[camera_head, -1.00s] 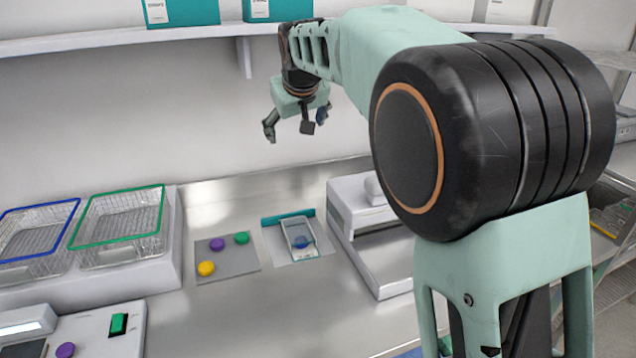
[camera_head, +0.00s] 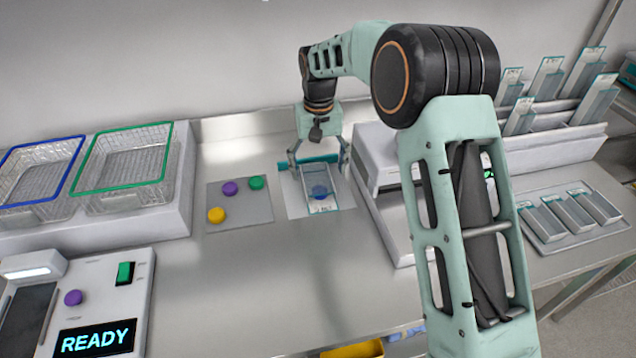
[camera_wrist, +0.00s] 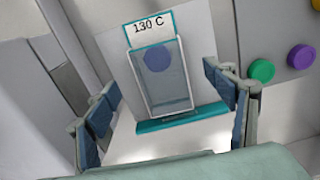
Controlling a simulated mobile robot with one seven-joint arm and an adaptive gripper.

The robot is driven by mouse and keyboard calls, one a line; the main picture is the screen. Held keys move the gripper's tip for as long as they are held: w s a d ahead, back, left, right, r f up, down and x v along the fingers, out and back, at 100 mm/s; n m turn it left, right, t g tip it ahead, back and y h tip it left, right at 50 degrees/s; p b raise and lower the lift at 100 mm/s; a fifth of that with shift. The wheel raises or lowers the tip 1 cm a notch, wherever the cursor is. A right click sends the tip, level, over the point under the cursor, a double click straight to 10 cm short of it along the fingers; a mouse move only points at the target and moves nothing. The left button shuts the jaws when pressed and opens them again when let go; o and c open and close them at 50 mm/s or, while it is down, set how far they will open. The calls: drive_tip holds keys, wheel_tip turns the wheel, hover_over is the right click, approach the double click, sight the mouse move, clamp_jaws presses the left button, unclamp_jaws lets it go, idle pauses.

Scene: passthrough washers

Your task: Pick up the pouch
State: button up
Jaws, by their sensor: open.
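The pouch (camera_head: 318,182) is clear with a teal border and lies on a white sheet on the counter. A blue round shape shows inside it. In the wrist view the pouch (camera_wrist: 163,85) lies ahead between my fingers, with a label reading "130 C" at its far end and a teal strip (camera_wrist: 182,117) across its near end. My gripper (camera_head: 320,160) is open and points down over the teal-strip end of the pouch. In the wrist view its fingers (camera_wrist: 166,112) stand wide apart, one on each side, and hold nothing. I cannot tell the exact height above the pouch.
A grey mat (camera_head: 240,213) with purple, green and yellow knobs lies left of the pouch. A white machine (camera_head: 385,165) stands close on the right. Blue-rimmed and green-rimmed wire baskets (camera_head: 128,186) stand at left, above a panel reading "READY" (camera_head: 97,341). The counter in front is clear.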

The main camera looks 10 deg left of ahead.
sight(319, 184)
drive_tip(key=shift+w+f+p, duration=0.2)
drive_tip(key=shift+f+p, duration=0.05)
drive_tip(key=shift+f, duration=1.1)
drive_tip(key=shift+w+f+p, duration=0.15)
drive_tip(key=shift+f+p, duration=0.05)
drive_tip(key=shift+f, duration=1.15)
drive_tip(key=shift+c, duration=0.4)
drive_tip(key=c, duration=1.1)
drive_tip(key=shift+r, duration=0.1)
drive_tip(key=shift+r, duration=0.6)
drive_tip(key=s+r+b, duration=0.1)
drive_tip(key=s+r, duration=0.3)
drive_tip(key=s+d+r+b, duration=0.1)
drive_tip(key=s+r, duration=0.2)
drive_tip(key=s, duration=0.2)
drive_tip(key=s+r+b, duration=0.1)
drive_tip(key=s+r, duration=0.3)
drive_tip(key=s, duration=0.1)
drive_tip(key=shift+d+r, duration=0.3)
